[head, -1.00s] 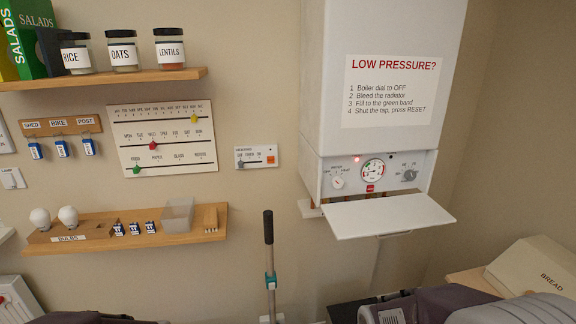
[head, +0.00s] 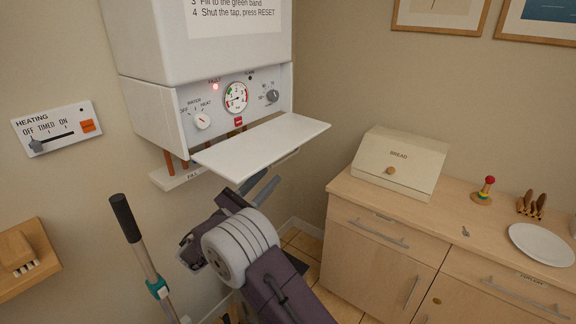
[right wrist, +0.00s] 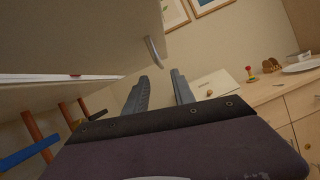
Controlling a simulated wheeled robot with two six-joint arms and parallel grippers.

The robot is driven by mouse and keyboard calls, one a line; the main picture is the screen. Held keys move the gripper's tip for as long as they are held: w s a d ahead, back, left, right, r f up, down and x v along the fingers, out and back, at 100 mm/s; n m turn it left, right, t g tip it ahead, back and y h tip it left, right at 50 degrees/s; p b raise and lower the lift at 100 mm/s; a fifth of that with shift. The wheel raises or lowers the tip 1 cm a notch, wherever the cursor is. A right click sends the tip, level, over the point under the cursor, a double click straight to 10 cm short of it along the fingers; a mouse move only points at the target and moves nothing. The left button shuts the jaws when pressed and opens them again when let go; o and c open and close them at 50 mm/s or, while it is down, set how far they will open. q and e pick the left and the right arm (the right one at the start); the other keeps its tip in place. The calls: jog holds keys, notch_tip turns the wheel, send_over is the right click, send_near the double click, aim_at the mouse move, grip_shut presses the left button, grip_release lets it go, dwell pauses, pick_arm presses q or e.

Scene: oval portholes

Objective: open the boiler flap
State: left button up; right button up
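The boiler (head: 195,40) hangs on the wall with its white flap (head: 265,145) folded down, standing out about level below the control panel (head: 205,100). The panel with dials and gauge is exposed. A curved handle (head: 286,159) shows under the flap's front edge, and in the right wrist view the handle (right wrist: 154,52) is ahead of the fingers. My right gripper (head: 262,186) is below the flap, its fingers apart and empty. In the right wrist view the open fingers (right wrist: 160,90) point up toward the handle without touching it. My left gripper is not in view.
Copper pipes (head: 170,163) and a small shelf (head: 175,178) are under the boiler. A black-handled pole (head: 125,218) stands at left. A counter (head: 400,205) with a bread box (head: 400,160) is at right. A heating switch panel (head: 58,127) is on the wall.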

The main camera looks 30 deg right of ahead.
aim_at(288, 157)
jog(key=x, duration=0.9)
jog(key=shift+d+p, duration=0.15)
jog(key=shift+p, duration=0.25)
grip_shut()
dwell(0.8)
